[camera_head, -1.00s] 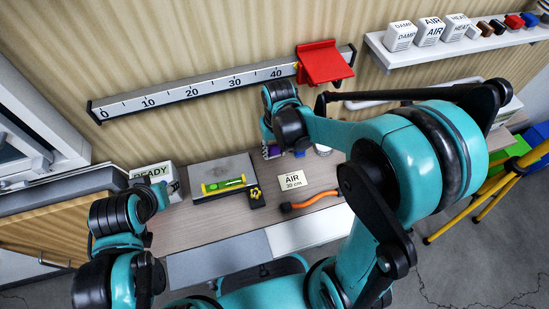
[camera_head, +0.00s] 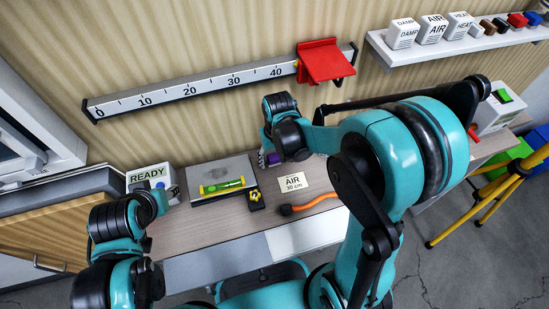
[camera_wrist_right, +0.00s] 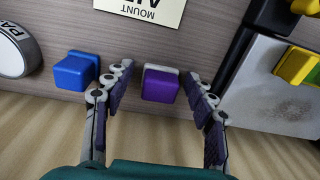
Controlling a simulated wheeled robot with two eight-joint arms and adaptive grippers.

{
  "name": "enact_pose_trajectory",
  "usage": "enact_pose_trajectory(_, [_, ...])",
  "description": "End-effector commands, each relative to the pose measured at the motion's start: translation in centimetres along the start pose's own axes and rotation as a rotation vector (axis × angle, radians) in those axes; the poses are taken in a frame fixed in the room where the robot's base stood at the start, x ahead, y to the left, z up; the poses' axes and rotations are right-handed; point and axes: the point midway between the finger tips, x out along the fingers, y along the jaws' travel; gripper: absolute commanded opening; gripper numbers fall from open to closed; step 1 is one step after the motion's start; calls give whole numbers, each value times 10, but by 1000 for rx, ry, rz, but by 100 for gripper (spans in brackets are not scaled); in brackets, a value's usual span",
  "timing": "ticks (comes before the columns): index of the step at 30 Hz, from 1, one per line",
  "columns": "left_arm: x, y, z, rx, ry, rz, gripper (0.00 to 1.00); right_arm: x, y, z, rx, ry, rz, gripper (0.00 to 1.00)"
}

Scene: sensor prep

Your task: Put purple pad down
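The purple pad (camera_wrist_right: 161,84) is a small purple block on a pale grey base. In the right wrist view it lies between the two fingers of my right gripper (camera_wrist_right: 160,92), with a visible gap on each side, so the gripper is open around it. The pad appears to stand on the desk (camera_wrist_right: 190,45). In the head view the right gripper (camera_head: 270,158) is low over the back of the desk, and the pad is hardly visible there. My left gripper (camera_head: 172,192) is near the READY box at the left; its fingers are too unclear to read.
A blue pad (camera_wrist_right: 76,71) stands close beside the right gripper's finger. An AIR 30 cm card (camera_head: 293,183), an orange-handled tool (camera_head: 315,203) and a grey plate (camera_head: 230,167) with a green level (camera_head: 222,186) are nearby. The READY box (camera_head: 150,176) stands left.

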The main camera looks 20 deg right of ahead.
Motion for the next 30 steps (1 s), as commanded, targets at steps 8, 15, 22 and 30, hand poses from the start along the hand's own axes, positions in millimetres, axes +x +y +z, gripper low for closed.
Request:
enact_pose_trajectory(8, [-8, 0, -6, 0, 0, 0, 40, -18, 0, 0, 0, 0, 0, 56])
enact_pose_trajectory(15, [-25, 0, -18, 0, 0, 0, 40, -73, 0, 0, 0, 0, 0, 56])
enact_pose_trajectory(22, [-35, 0, -25, 0, 0, 0, 40, -112, 0, 0, 0, 0, 0, 56])
enact_pose_trajectory(30, [-38, 0, -27, 0, 0, 0, 40, -133, 3, 7, 3, 38, 0, 56])
